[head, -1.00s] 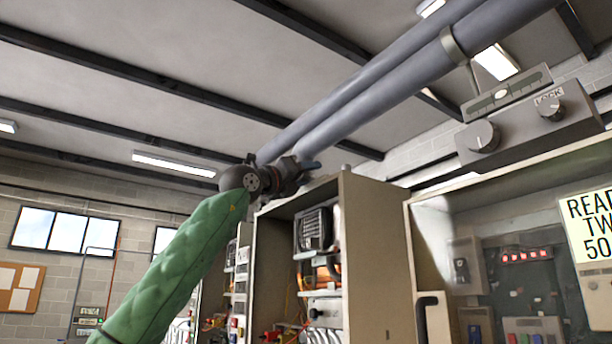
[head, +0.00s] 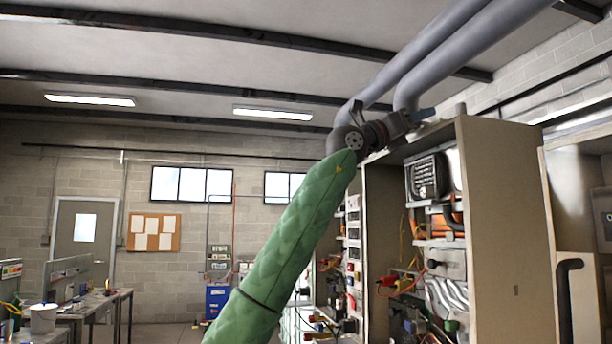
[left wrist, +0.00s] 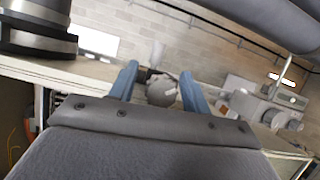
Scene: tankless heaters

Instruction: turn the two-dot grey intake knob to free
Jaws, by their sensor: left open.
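My left gripper (head: 424,114) is at the top edge of the tall beige cabinet in the head view. Its blue fingers stand open in the left wrist view (left wrist: 159,71). A round grey knob (left wrist: 161,91) with pale marks shows between the fingers; I cannot tell whether they touch it. Its dots and label are too small to read, so I cannot tell whether it is the two-dot intake knob. Other grey knobs (left wrist: 272,118) sit on a panel at the right of the wrist view. My right gripper is not in view.
The open beige cabinet (head: 505,220) holds wiring and equipment beneath the gripper. Thick grey pipes (head: 440,55) run overhead, close to my left wrist. A workbench (head: 75,310) stands at far left; the space between is open.

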